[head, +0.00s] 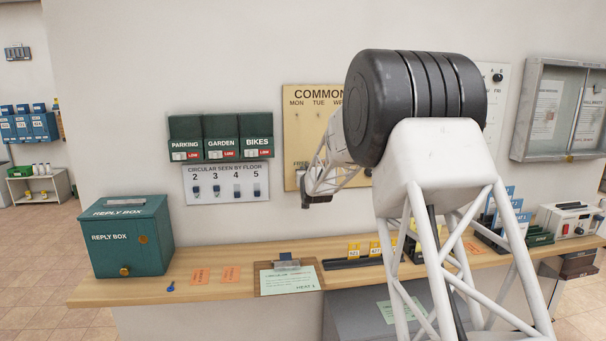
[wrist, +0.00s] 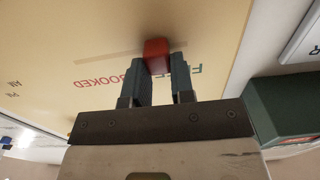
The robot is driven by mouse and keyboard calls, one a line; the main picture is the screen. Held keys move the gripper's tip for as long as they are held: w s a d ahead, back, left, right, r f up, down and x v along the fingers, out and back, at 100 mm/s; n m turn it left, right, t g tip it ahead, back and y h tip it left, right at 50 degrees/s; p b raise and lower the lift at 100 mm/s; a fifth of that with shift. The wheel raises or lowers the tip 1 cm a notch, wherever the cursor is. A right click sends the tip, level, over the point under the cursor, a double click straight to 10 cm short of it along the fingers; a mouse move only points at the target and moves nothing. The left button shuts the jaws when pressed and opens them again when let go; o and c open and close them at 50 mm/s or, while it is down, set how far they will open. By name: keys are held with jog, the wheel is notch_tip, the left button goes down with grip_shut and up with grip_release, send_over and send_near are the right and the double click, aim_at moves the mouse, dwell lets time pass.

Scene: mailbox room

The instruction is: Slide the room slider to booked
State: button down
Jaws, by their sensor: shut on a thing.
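The red slider knob (wrist: 156,50) sits on a thin slot in the cream board (wrist: 75,30), between the fingertips of my gripper (wrist: 161,72) in the wrist view. My gripper is shut on the knob. The knob is part way along the slot, nearer the FREE end. In the head view, the yellow COMMON board (head: 293,126) hangs on the wall, and my arm hides its right part. The knob is hidden there, and my fingertips are not clear.
Green boxes labelled PARKING, GARDEN and BIKES (head: 222,139) and a floor switch panel (head: 226,186) are on the wall just left of the board. The wooden counter (head: 215,285) runs below, with a green reply box (head: 133,236) at its left end.

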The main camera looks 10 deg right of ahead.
jog(key=d, duration=0.8)
jog(key=shift+d, duration=0.4)
jog(key=c, duration=1)
grip_release()
jog(key=shift+o, duration=0.2)
jog(key=shift+s, duration=0.15)
jog(key=s, duration=0.7)
jog(key=shift+s, duration=0.25)
jog(key=shift+s+r, duration=0.1)
